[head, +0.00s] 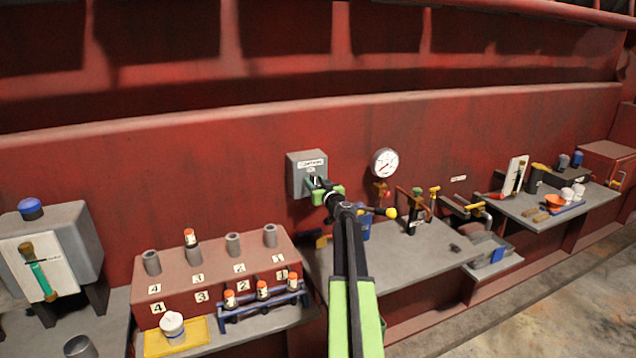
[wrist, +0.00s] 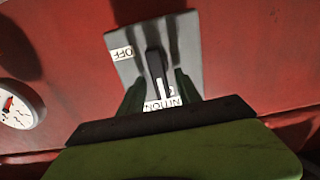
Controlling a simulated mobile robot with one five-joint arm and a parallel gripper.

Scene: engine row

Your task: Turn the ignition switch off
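The ignition switch (head: 296,178) is a grey box on the red wall, left of the round gauge. In the wrist view its grey face (wrist: 190,45) carries an OFF label (wrist: 122,53) at one side and a partly hidden IGNITION label (wrist: 163,104). A dark knob (wrist: 155,66) with a white mark stands on the face; the mark lies toward the IGNITION label, not toward OFF. My gripper (head: 317,183) is at the box front. In the wrist view my gripper (wrist: 159,82) has one finger on each side of the knob, with narrow gaps showing; contact is unclear.
A gauge (head: 385,163) hangs to the right of the box. Below is a grey bench (head: 400,262) with valves. A red block (head: 215,275) with posts and a vial rack stands at lower left. A grey box (head: 75,240) with a blue button is far left.

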